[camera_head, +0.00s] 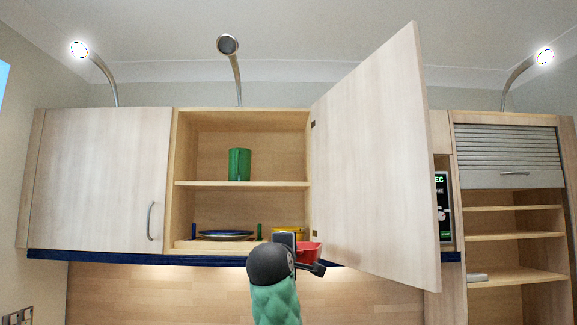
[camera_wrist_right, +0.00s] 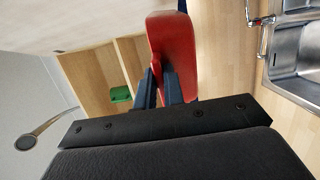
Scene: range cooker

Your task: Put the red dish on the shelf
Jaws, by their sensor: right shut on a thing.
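The red dish (camera_head: 308,250) is at the lower right of the open wall cupboard in the head view. My right gripper (camera_head: 296,248) is shut on it, and my wrist hides part of it. In the right wrist view the red dish (camera_wrist_right: 174,58) stands between the dark fingers of the gripper (camera_wrist_right: 165,90). The cupboard has a middle shelf (camera_head: 215,184) with a green cup (camera_head: 239,164) on it. Its bottom shelf (camera_head: 190,244) holds a blue plate (camera_head: 225,235) and a yellow dish (camera_head: 288,233), partly hidden by my gripper. My left gripper is not in view.
The cupboard door (camera_head: 380,150) stands wide open to the right of my right arm. A closed cupboard (camera_head: 100,180) is on the left. The middle shelf is clear on both sides of the green cup. A sink (camera_wrist_right: 298,50) shows in the wrist view.

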